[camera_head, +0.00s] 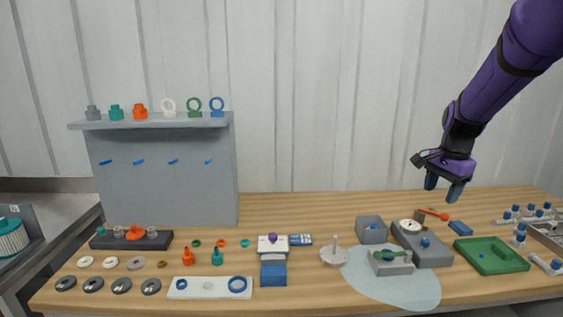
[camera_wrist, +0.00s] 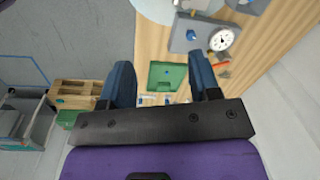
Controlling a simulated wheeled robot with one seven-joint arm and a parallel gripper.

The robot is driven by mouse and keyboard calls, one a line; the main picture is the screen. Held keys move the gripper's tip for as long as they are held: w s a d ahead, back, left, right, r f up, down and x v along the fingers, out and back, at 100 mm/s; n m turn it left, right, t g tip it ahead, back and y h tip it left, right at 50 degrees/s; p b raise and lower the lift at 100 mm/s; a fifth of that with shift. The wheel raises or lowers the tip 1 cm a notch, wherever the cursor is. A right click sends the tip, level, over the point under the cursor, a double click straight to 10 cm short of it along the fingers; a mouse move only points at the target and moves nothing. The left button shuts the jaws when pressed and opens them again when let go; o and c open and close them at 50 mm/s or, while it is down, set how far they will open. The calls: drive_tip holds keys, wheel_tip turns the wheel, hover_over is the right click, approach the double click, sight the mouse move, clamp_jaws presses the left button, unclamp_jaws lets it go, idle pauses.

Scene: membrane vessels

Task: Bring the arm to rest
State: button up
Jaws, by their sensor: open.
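My arm (camera_head: 502,62) is purple with black bands and comes in from the upper right in the head view. My gripper (camera_head: 442,187) has two blue fingers and points down above the right part of the wooden table (camera_head: 310,207). It is open, with nothing between the fingers, and hangs apart from the things below. In the wrist view my gripper (camera_wrist: 165,84) shows its blue fingers spread wide, with the table and a green tray (camera_wrist: 165,76) seen beyond them.
Near my gripper are a grey block with a dial gauge (camera_head: 425,248), an orange-red tool (camera_head: 436,214) and a blue block (camera_head: 460,228). The green tray (camera_head: 492,258) lies at the right. A grey rack (camera_head: 165,175) stands at the left. The pale wall (camera_head: 330,90) is behind.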

drive_tip(key=s+a+r+n+t+y, duration=0.1)
drive_tip(key=s+a+r+n, duration=0.2)
drive_tip(key=s+r, duration=0.35)
drive_tip(key=s+a+r+n+t, duration=0.1)
drive_tip(key=s+a+r+n, duration=0.2)
drive_tip(key=s, duration=0.6)
drive_tip(key=s+a+n+t+h, duration=0.1)
drive_tip(key=s+n, duration=0.6)
drive_tip(key=s, duration=0.8)
drive_tip(key=shift+s+a+r+t, duration=0.4)
drive_tip(key=shift+a+t, duration=0.2)
drive_tip(key=shift+a, duration=0.55)
